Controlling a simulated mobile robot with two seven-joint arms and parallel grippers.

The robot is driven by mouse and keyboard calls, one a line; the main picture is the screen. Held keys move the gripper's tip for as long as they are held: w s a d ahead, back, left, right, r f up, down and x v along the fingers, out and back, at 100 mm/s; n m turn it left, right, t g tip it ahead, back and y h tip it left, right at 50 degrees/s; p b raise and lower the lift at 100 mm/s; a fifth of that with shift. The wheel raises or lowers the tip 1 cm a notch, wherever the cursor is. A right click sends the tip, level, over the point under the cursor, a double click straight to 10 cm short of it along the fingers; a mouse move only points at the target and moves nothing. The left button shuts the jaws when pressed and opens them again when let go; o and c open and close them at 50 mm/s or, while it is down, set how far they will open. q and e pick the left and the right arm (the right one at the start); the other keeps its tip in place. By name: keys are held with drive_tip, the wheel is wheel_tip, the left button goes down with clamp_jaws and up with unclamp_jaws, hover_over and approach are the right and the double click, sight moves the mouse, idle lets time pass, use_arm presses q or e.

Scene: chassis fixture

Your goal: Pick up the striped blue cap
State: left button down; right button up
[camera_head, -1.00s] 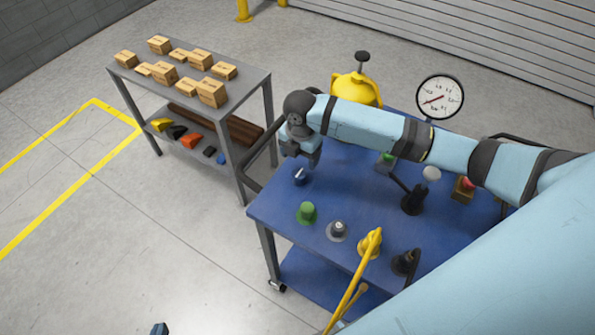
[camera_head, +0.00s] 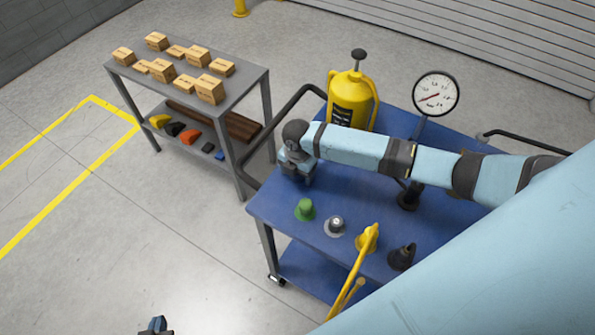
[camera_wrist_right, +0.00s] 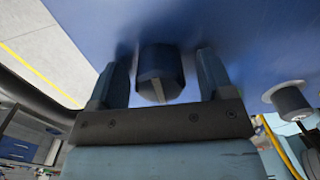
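The striped blue cap (camera_wrist_right: 160,72) is dark blue with a pale stripe and stands on the blue cart top. In the right wrist view it sits between the two spread fingers of my right gripper (camera_wrist_right: 162,78), with a gap on each side. In the head view my right gripper (camera_head: 297,178) is low over the cart's far-left part and hides the cap. My left gripper (camera_head: 157,326) shows only in part at the bottom edge, away from the cart; its opening cannot be made out.
On the blue cart (camera_head: 275,212) a green cap (camera_head: 305,209), a grey knob (camera_head: 336,225), a yellow lever piece (camera_head: 366,239) and a black part (camera_head: 402,257) stand nearby. A yellow canister (camera_head: 351,100) and a gauge (camera_head: 436,95) stand behind. A grey shelf (camera_head: 245,82) holds boxes.

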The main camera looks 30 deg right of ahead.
drive_tip(key=c, duration=1.2)
drive_tip(key=shift+r, duration=0.15)
drive_tip(key=shift+c, duration=0.2)
drive_tip(key=shift+r, duration=0.25)
wheel_tip(320, 180, up, 19)
drive_tip(key=b, duration=0.2)
drive_tip(key=shift+r, duration=0.15)
